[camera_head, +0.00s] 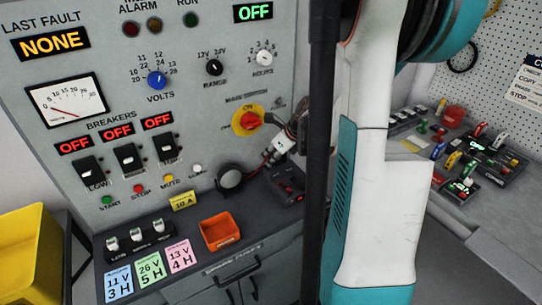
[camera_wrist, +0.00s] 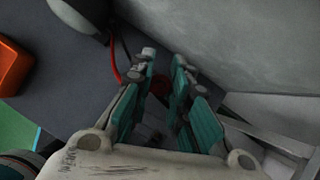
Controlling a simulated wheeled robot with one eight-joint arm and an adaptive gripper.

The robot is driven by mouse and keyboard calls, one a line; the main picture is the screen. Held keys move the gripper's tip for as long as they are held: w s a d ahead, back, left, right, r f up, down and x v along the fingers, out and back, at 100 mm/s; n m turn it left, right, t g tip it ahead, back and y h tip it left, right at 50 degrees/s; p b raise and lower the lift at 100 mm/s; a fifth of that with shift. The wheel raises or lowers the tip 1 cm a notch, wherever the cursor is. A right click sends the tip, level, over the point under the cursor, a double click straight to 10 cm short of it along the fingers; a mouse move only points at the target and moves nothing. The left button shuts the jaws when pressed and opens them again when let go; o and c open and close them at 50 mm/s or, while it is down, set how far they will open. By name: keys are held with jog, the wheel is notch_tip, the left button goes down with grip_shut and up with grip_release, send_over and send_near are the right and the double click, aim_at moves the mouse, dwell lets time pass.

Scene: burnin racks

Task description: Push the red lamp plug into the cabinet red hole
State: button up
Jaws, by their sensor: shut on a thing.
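In the wrist view, my gripper (camera_wrist: 165,72) has its teal fingers closed around a small dark red round piece (camera_wrist: 161,87), which looks like the red lamp plug. The fingers cover most of it. A red cable (camera_wrist: 115,62) runs beside the left finger, up towards a grey round lamp (camera_wrist: 82,12). In the head view, my gripper (camera_head: 280,148) is close to the cabinet front (camera_head: 215,120), below the red and yellow main switch (camera_head: 247,122); the lamp (camera_head: 230,178) lies to its left. I cannot make out the red hole in either view.
A dark box with red marks (camera_head: 285,185) sits on the ledge below my gripper. An orange bin (camera_head: 220,231) stands left of it, also in the wrist view (camera_wrist: 12,68). A yellow bin (camera_head: 30,250) is at far left. My arm hides the middle right.

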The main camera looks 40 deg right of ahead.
aim_at(271, 155)
jog(key=shift+f+b, duration=0.35)
dwell(0.4)
jog(key=o, duration=1.3)
jog(key=shift+r, duration=0.15)
jog(key=shift+r+p, duration=2)
jog(key=shift+r, duration=0.65)
